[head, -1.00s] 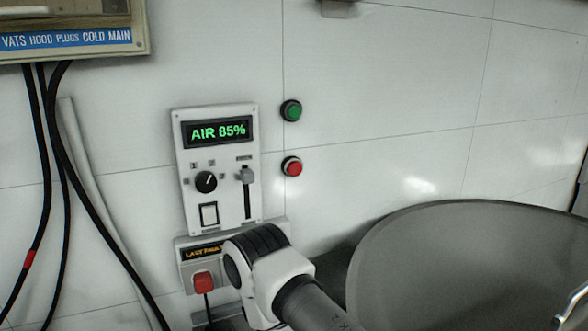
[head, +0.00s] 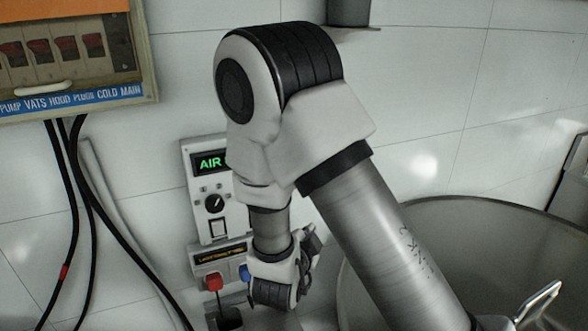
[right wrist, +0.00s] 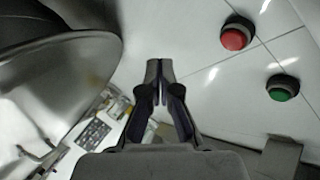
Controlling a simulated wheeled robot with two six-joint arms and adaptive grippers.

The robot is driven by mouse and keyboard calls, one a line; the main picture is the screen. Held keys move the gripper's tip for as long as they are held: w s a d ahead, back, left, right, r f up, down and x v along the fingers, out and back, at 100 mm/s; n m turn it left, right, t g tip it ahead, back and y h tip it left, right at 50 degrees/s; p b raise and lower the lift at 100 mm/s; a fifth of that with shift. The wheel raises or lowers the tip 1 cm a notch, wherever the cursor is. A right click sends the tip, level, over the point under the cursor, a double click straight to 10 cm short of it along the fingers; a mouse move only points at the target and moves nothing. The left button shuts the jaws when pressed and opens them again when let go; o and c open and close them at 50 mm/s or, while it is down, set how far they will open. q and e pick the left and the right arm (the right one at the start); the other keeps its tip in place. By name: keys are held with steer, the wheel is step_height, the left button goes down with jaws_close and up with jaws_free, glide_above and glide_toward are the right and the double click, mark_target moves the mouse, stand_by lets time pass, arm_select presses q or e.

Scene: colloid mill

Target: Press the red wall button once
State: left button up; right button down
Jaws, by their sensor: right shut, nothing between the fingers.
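The red wall button (right wrist: 236,38), a round red cap in a dark collar, shows on the white tiled wall in the right wrist view, up and right of my gripper. The green button (right wrist: 283,88) is beside it. In the head view my right arm hides both buttons. My right gripper (right wrist: 160,68) is shut and empty, its fingertips together and apart from the red button. In the head view its dark fingers show only partly beside the wrist. My left gripper is in neither view.
A control panel (head: 205,226) with a green display is partly behind my arm. Below it is a box with a red switch (head: 213,282). A fuse box (head: 70,50) with hanging black cables is at upper left. A large metal vessel (head: 450,215) fills the lower right.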

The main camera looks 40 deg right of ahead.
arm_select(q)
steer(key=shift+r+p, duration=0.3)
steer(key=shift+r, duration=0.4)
arm_select(e)
steer(key=r+m, duration=0.1)
steer(key=r+h, duration=0.1)
steer(key=r, duration=0.1)
steer(key=d+r+m, duration=0.1)
steer(key=r, duration=0.1)
steer(key=shift+s+m+g+h, duration=0.3)
steer(key=shift+s, duration=0.1)
steer(key=shift+w, duration=0.15)
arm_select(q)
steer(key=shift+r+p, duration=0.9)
arm_select(e)
steer(key=w+d, duration=0.2)
steer(key=w, duration=0.6)
steer(key=shift+d, duration=0.4)
steer(key=shift+w, duration=0.1)
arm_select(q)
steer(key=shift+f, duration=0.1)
arm_select(e)
steer(key=shift+w+d, duration=0.1)
steer(key=shift+w, duration=0.25)
